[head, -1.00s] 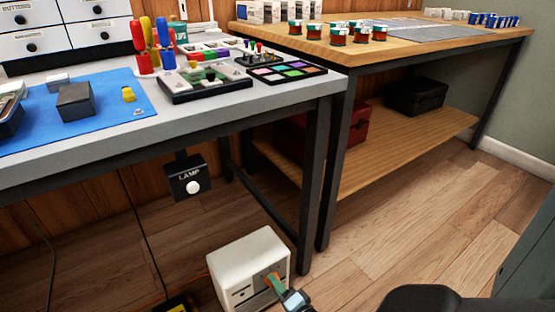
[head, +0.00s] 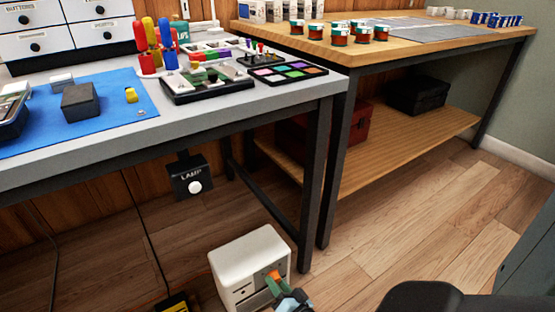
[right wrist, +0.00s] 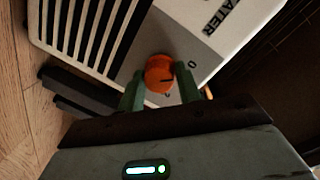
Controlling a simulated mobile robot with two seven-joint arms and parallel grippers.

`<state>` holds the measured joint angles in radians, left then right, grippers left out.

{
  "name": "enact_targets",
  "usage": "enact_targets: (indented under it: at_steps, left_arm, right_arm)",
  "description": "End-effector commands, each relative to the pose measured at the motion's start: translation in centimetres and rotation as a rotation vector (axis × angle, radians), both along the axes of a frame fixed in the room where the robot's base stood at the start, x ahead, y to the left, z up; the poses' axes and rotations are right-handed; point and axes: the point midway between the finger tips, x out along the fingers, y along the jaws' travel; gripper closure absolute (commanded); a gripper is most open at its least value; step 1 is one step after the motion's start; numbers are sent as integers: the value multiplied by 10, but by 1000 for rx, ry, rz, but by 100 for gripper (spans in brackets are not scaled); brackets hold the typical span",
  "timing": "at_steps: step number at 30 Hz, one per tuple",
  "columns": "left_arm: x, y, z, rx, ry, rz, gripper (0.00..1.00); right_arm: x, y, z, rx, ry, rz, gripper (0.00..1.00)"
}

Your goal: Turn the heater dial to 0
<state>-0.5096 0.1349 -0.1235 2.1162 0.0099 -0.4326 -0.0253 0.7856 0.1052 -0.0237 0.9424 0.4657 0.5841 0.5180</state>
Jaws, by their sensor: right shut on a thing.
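The heater (head: 240,262) is a white box on the floor, low in the head view. Its orange dial (head: 273,275) is partly covered by my right gripper (head: 275,282). In the right wrist view, the dial (right wrist: 160,73) sits on a grey panel of the heater (right wrist: 205,25), beside dark vent slots. The green fingers of my right gripper (right wrist: 160,84) are closed on the dial from both sides. A short dark line on the dial's face lies toward the right, and a printed 0 stands just right of the dial. My left gripper is not in view.
The grey workbench (head: 215,115) and its dark legs stand behind the heater. A black lamp switch box (head: 187,178) hangs under the bench. A wooden table (head: 480,48) is farther right.

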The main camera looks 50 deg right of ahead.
Motion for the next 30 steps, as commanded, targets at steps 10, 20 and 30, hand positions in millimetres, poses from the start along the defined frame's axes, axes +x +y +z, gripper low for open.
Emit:
enact_targets:
  at_steps: [10, 20, 30]
  left_arm:
    - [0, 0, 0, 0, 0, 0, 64]
    - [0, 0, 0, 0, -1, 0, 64]
    - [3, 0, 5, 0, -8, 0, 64]
  right_arm:
    - [1, -2, 1, -7, 0, -2, 89]
    - [0, -1, 0, -6, 0, -1, 44]
    - [-13, 3, 2, -4, 3, 0, 44]
